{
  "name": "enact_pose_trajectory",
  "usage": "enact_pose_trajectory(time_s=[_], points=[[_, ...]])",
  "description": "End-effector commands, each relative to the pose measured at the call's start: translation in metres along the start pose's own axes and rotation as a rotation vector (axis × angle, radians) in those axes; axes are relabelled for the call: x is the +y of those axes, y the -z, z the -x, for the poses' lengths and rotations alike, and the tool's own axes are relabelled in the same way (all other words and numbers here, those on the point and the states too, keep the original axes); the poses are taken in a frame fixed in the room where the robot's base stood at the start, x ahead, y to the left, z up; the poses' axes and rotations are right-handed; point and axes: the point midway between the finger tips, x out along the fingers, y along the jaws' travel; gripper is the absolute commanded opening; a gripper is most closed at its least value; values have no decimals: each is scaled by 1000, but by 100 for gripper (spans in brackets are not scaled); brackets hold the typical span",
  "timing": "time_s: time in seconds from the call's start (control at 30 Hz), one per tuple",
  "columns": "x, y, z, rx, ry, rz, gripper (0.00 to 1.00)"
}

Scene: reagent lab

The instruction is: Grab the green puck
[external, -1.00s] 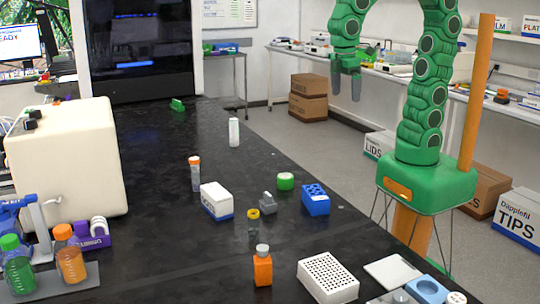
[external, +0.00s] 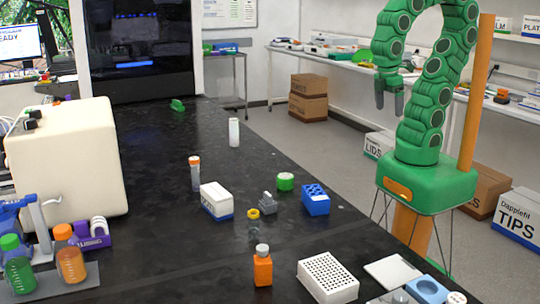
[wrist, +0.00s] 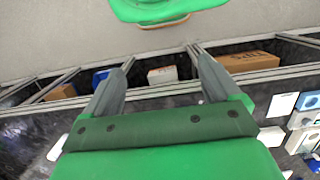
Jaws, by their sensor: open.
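The green puck (external: 285,181) is a short green cylinder with a paler top. It stands on the black bench between a grey block and a blue rack. My gripper (external: 390,104) is raised beyond the bench's right edge, above floor level, with its fingers pointing down. It is up and to the right of the puck in the external view, well apart from it. In the wrist view my gripper (wrist: 160,75) has its two grey fingers spread with nothing between them. I cannot make out the puck in the wrist view.
Close to the puck are the blue rack (external: 316,200), the grey block (external: 268,203), a white box (external: 216,200) and a yellow ring (external: 253,214). A white tip rack (external: 327,278) and an orange bottle (external: 263,266) stand nearer. The bench's far middle is mostly clear.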

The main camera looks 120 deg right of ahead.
Motion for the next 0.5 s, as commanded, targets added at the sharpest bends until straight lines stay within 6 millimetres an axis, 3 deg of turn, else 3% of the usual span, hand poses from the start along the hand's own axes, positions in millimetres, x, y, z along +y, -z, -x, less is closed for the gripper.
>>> enact_pose_trajectory(time_s=[0.3,0.5], points=[[0,3,0,0,0,-4,90],[4,30,1,6,1,-48,90]])
